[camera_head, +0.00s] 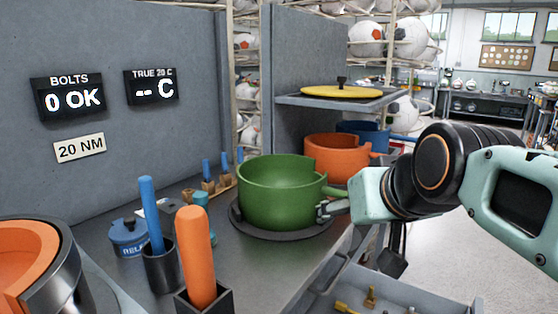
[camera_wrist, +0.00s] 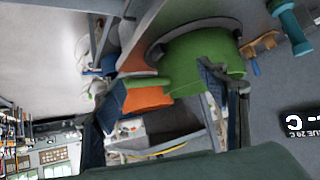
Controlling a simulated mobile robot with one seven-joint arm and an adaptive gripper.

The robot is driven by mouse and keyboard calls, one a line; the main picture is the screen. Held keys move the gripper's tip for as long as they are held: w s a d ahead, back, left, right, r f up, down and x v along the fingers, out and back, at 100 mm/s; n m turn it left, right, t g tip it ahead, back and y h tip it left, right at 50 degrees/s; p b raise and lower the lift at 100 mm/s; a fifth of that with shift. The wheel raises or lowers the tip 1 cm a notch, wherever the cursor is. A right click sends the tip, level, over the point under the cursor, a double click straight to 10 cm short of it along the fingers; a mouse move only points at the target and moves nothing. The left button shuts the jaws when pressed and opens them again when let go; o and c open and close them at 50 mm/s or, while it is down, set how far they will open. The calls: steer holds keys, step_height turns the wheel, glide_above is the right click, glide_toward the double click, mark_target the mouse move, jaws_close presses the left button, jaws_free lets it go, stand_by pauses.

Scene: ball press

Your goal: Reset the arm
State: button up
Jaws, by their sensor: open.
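My arm reaches in from the right in the head view. My gripper (camera_head: 326,209) is at the right side of the green pot (camera_head: 278,195), just below its short handle (camera_head: 336,191). The pot stands upright on a round dark plate (camera_head: 237,222) and has a notch in its rim. In the wrist view the gripper (camera_wrist: 165,86) has its fingers apart, with the green handle (camera_wrist: 148,83) showing between them and the pot (camera_wrist: 200,52) beyond. The fingers look open; I cannot tell whether they touch the handle.
An orange pot (camera_head: 335,158) and a blue pot (camera_head: 364,136) stand behind, below a shelf with a yellow lid (camera_head: 341,92). Orange (camera_head: 196,257) and blue (camera_head: 151,215) handles stand upright in front left. An open drawer (camera_head: 400,297) lies below my arm.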

steer(key=s+d+f+m+g+h, duration=0.15)
steer(key=s+f+g, duration=0.25)
steer(key=s+f, duration=1)
step_height(320, 180, up, 30)
steer(key=p, duration=2.9)
steer(key=shift+w+d+f+g+p, duration=0.2)
steer(key=shift+w+d+g+p, duration=0.05)
steer(key=shift+w+g+p, duration=0.1)
